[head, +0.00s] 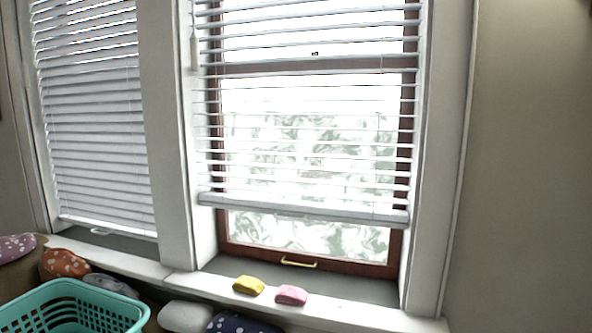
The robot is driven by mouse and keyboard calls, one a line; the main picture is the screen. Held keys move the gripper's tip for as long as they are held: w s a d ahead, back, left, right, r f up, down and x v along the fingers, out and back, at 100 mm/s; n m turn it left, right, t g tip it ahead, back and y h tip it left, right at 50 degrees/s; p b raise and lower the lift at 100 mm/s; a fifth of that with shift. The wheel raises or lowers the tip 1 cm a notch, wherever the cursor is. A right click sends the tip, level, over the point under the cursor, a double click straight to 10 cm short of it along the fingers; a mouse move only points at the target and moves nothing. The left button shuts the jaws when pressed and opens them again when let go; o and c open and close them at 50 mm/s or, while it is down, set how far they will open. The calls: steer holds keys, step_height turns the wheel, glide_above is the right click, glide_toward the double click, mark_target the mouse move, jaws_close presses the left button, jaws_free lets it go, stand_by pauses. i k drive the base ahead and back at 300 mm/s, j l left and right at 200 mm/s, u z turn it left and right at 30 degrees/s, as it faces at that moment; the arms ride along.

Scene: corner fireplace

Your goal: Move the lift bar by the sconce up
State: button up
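The right window has a white slatted blind (310,127), lowered most of the way. Its thick white bottom rail (305,209) hangs level with the lower sash, slightly tilted in the picture, with bare glass below it. A small brass bar handle (299,263) sits on the bottom of the red-brown sash (340,266), which looks shut on the sill. The left window's blind (90,120) hangs lower, its bottom rail (108,228) close to the sill. No sconce is visible; the upper right wall is faintly lit. My gripper is not in view.
On the white ledge lie a yellow item (248,285) and a pink item (291,295). Below are a teal basket (75,303), a white cushion (185,316) and a dotted dark blue cushion (240,323). Bare wall (530,170) fills the right side.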

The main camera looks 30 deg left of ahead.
mark_target(237, 207)
steer(key=i+u, duration=0.25)
steer(key=i, duration=0.25)
steer(key=i+l+u, duration=0.1)
steer(key=i+u, duration=0.15)
steer(key=i, duration=0.25)
steer(key=i+l+u, duration=0.2)
steer(key=i, duration=0.3)
steer(key=i+l+u, duration=0.25)
steer(key=i, duration=0.25)
steer(key=i+l+u, duration=0.1)
steer(key=l+u, duration=0.15)
steer(key=u, duration=0.15)
steer(key=l+u, duration=0.25)
steer(key=u, duration=0.2)
steer(key=l+u, duration=0.4)
steer(key=i+j, duration=0.05)
